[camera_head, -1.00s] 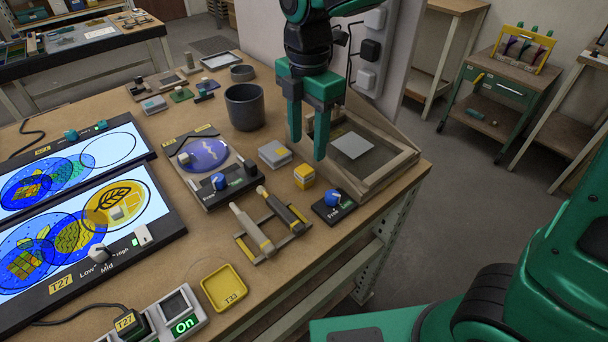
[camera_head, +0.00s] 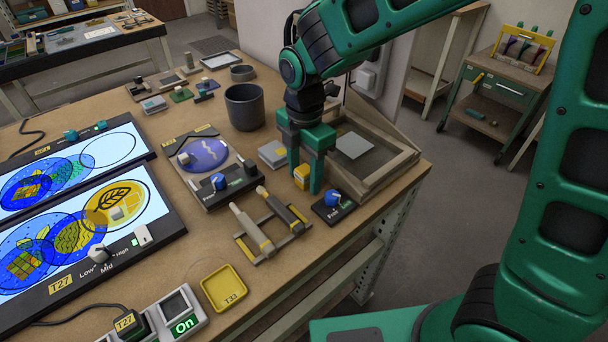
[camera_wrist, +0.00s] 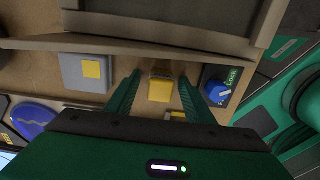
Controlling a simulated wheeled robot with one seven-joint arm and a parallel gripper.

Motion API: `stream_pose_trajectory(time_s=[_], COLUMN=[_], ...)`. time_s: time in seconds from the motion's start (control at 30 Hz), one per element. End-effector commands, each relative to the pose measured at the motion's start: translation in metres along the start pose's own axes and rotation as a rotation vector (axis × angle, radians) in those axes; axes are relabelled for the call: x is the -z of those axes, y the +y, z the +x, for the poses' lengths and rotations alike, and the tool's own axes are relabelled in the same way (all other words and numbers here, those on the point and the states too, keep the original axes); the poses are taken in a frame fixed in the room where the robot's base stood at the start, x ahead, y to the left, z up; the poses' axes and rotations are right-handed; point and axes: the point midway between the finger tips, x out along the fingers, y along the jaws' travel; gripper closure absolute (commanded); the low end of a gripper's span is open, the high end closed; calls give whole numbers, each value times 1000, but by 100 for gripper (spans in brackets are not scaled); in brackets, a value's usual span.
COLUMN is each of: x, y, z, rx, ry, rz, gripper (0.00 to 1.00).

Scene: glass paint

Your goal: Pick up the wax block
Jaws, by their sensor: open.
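The small yellow block, which looks like the wax block (camera_head: 302,178), stands on the wooden bench between a grey block and a blue-knobbed control. In the wrist view the yellow block (camera_wrist: 160,90) shows between the two green fingers, with a gap on each side. My gripper (camera_head: 305,177) points down over it, fingers open and empty, one on either side. The right finger hides part of the block in the head view. My gripper (camera_wrist: 159,79) also shows open in the wrist view. I cannot tell exactly how low the fingertips are.
The grey block with a yellow label (camera_head: 272,154) is close on the left. The blue-knobbed control (camera_head: 333,204) is close on the right. A wooden framed tray (camera_head: 392,168) stands behind. A rack with two tools (camera_head: 270,226) lies in front. A dark cup (camera_head: 244,107) stands farther back.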

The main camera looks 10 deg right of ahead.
Motion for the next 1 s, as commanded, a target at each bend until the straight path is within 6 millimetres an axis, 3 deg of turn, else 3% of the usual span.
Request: stream_pose_trajectory(time_s=[0.17,0.37,0.77,1.0], x=[0,0,0,-1], y=[0,0,0,1], z=[0,0,-4,-34], rx=[0,0,-2,-5], ry=[0,0,0,0], rz=[0,1,1,3], gripper=[52,96,96,96])
